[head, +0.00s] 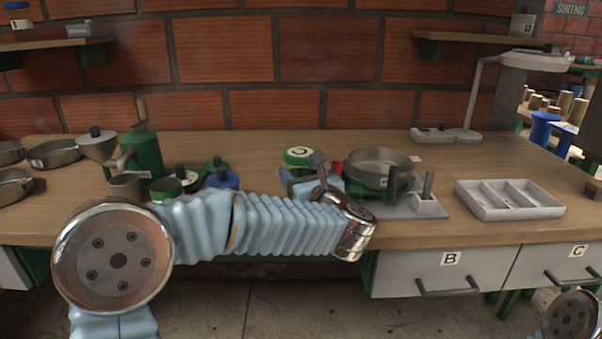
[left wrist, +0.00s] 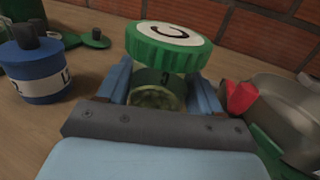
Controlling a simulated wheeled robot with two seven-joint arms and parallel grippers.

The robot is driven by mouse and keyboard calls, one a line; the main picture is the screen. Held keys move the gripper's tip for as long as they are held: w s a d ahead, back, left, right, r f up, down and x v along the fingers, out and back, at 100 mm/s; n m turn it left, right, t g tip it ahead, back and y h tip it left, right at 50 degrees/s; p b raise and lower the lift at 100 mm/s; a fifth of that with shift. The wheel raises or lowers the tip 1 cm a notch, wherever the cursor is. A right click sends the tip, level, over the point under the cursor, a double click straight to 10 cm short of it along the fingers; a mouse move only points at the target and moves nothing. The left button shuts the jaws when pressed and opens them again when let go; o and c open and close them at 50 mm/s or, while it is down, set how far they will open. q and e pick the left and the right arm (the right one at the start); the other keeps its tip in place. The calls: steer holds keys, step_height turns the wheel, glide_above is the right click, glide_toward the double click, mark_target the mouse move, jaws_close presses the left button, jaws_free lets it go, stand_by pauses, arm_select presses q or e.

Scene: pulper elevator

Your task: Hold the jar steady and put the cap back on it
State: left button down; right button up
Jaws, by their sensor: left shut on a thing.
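The jar (left wrist: 158,92), clear with a green label, stands between the two fingers of my left gripper (left wrist: 160,95), which is shut on it. The green cap (left wrist: 170,45), with a white top and a black letter, is over the jar's mouth in the left wrist view. I cannot tell whether it is fully seated. In the head view the cap (head: 298,156) shows just behind my left gripper (head: 312,180), and the jar's body is mostly hidden. My right gripper is not in view; only a joint of my right arm shows at the bottom right.
A metal pan (head: 378,164) on a green stand is right of the jar, with a red piece (left wrist: 241,97) close by. A blue container (left wrist: 40,72) is at the left. A grey divided tray (head: 508,199) lies farther right. The wooden bench is clear at the back middle.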

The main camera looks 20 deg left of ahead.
arm_select(q)
steer(key=shift+f+b, duration=0.15)
steer(key=shift+b, duration=0.2)
steer(key=shift+c, duration=0.8)
jaws_free()
steer(key=shift+r+p, duration=0.4)
steer(key=shift+p, duration=0.2)
steer(key=b+v, duration=0.1)
steer(key=v, duration=0.2)
steer(key=b+v, duration=0.1)
steer(key=v, duration=0.3)
steer(key=b+v, duration=0.1)
steer(key=v, duration=0.3)
steer(key=shift+f, duration=0.3)
steer(key=shift+s+d, duration=0.3)
steer(key=shift+s, duration=0.15)
